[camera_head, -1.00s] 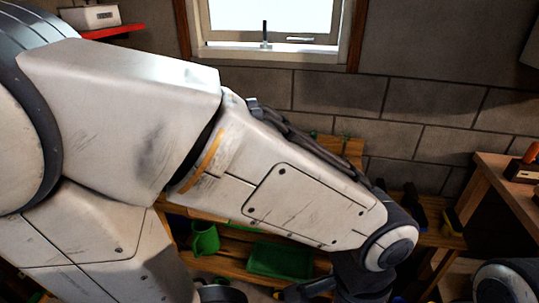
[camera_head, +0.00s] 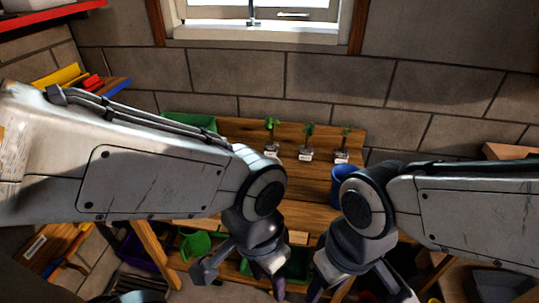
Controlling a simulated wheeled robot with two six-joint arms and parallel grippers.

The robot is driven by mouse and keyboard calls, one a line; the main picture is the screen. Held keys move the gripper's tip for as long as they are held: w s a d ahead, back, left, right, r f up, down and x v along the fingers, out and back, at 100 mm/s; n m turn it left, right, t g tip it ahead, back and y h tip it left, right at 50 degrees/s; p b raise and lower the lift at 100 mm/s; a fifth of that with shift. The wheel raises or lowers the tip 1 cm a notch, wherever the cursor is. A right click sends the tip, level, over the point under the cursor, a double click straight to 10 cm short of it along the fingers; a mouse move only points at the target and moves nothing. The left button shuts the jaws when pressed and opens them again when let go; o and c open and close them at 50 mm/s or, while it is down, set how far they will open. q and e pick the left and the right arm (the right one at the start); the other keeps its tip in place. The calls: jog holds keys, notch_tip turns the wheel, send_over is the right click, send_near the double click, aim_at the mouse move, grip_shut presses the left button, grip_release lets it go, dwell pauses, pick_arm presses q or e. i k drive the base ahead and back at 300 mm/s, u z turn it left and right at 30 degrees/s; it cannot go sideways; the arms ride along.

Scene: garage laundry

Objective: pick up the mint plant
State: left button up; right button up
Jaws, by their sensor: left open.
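Three small green plants with white labels stand in a row at the back of the wooden bench (camera_head: 300,187): a left plant (camera_head: 271,126), a middle plant (camera_head: 308,132) and a right plant (camera_head: 345,138). The labels are too small to read, so I cannot tell which is the mint plant. My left gripper (camera_head: 240,279) is open and empty, low in front of the bench and well apart from the plants. My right gripper (camera_head: 362,291) is beside it, also with spread fingers, partly cut off by the lower edge.
A blue pot (camera_head: 341,183) stands on the bench by my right arm. A green tray (camera_head: 190,122) is at the back left, partly behind my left arm. A green watering can (camera_head: 194,245) sits below the bench top. A window (camera_head: 260,20) is above the block wall.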

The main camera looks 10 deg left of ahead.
aim_at(305, 152)
jog(key=z, duration=2.5)
jog(key=i, duration=1.7)
jog(key=u, duration=3.5)
